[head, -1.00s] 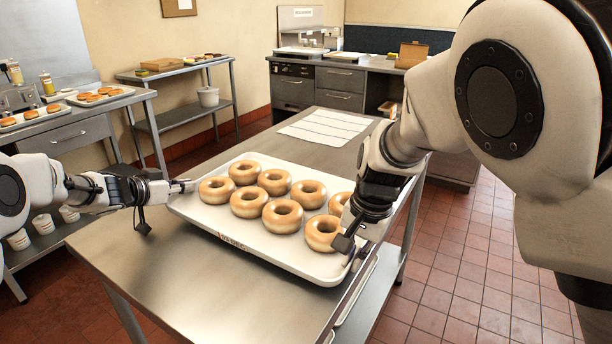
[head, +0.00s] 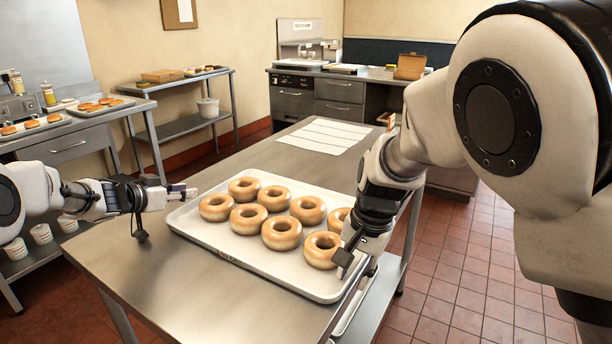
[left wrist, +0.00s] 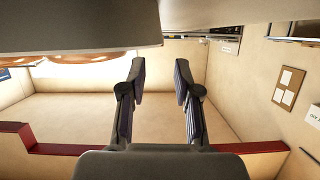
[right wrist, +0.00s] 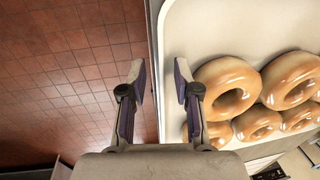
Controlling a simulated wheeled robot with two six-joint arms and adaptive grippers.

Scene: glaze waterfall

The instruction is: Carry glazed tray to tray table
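The pale tray (head: 232,254) of glazed doughnuts lies on the steel worktable, with several shiny ring doughnuts (head: 282,232) on it. My left gripper (head: 188,190) is at the tray's left corner. In the left wrist view (left wrist: 160,85) its fingers are apart with nothing between them. My right gripper (head: 345,262) is at the tray's right rim. In the right wrist view its fingers (right wrist: 160,85) are apart, one on each side of the line of the tray edge (right wrist: 178,35). Whether they touch the rim cannot be told.
The steel worktable (head: 170,285) has white sheets (head: 325,134) at its far end. A left counter holds doughnut trays (head: 35,125). A steel shelf table (head: 190,125) stands by the back wall, with a white bucket (head: 208,108). Red tiled floor (head: 455,270) is clear on the right.

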